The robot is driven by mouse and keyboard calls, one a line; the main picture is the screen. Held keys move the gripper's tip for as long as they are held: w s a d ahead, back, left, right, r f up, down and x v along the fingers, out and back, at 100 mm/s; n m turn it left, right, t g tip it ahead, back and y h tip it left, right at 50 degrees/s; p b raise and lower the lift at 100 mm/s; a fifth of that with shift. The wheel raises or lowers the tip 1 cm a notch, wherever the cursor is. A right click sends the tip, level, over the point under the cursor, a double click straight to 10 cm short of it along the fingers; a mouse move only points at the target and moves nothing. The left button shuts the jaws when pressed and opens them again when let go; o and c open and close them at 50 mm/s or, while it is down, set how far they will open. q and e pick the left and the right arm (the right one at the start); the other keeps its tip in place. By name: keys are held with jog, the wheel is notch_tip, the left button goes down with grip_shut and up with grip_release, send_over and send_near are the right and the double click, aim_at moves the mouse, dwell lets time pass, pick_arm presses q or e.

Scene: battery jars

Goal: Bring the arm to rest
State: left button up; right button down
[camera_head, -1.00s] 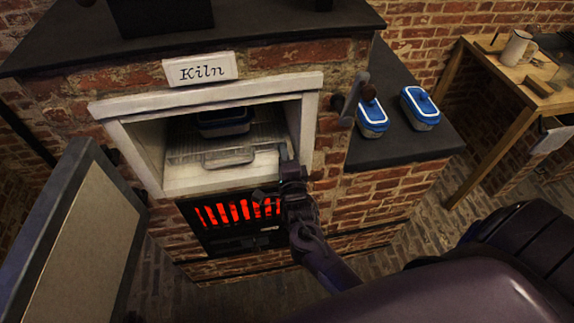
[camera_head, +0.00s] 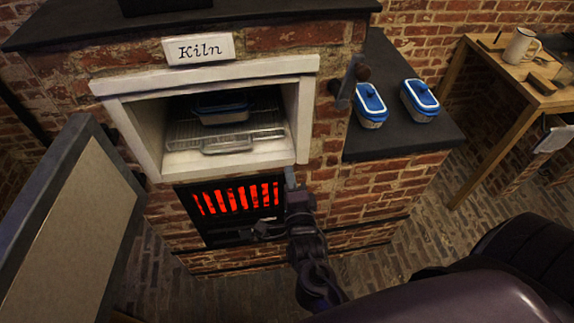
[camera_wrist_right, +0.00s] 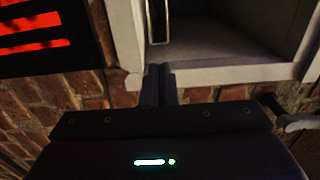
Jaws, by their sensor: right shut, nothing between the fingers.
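My right gripper (camera_head: 290,178) is shut and empty, in front of the kiln's brick face just below the lower right corner of the opening. In the right wrist view its closed fingertips (camera_wrist_right: 160,72) point at the white frame's lower edge. The kiln (camera_head: 330,35) stands open. A blue-rimmed jar (camera_head: 222,108) sits on a wire rack (camera_head: 228,144) inside, partly in shadow. My left gripper is not in view.
The kiln door (camera_head: 65,225) hangs open at left. A red-glowing grate (camera_head: 238,198) is beneath the opening. Two blue-lidded jars (camera_head: 370,105) (camera_head: 420,100) stand on the dark side ledge (camera_head: 400,142). A dark handle (camera_head: 345,88) juts out beside the opening. A wooden table (camera_head: 470,65) stands at far right.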

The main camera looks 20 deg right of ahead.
jog(key=s+a+f+n+g+y, duration=0.2)
jog(key=s+f+n, duration=0.2)
jog(key=f, duration=0.6)
jog(key=s+a+f+n+g+y, duration=0.1)
jog(key=s+a+f+n+g, duration=0.3)
jog(key=f, duration=0.6)
jog(key=s+d+f+n+g+y, duration=0.1)
jog(key=s+f+n+y, duration=0.3)
jog(key=f, duration=0.6)
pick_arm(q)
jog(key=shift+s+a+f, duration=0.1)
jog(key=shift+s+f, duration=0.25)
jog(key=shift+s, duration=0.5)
pick_arm(e)
jog(key=s+d+f+n+g, duration=0.2)
jog(key=s+f+n+g, duration=0.1)
jog(key=s+f, duration=0.3)
jog(key=s+d+f+n+g+h, duration=0.1)
jog(key=s+d+f+n+g, duration=0.2)
jog(key=s, duration=0.7)
jog(key=s+d+f+n+g+h, duration=0.1)
jog(key=s+d+f+n+g, duration=0.1)
jog(key=s+f+n, duration=0.3)
jog(key=s+f+g, duration=0.1)
jog(key=s+f, duration=0.2)
jog(key=f, duration=0.1)
jog(key=shift+s+d+f+n, duration=0.15)
jog(key=shift+s+f+n, duration=0.05)
jog(key=shift+s+n, duration=0.2)
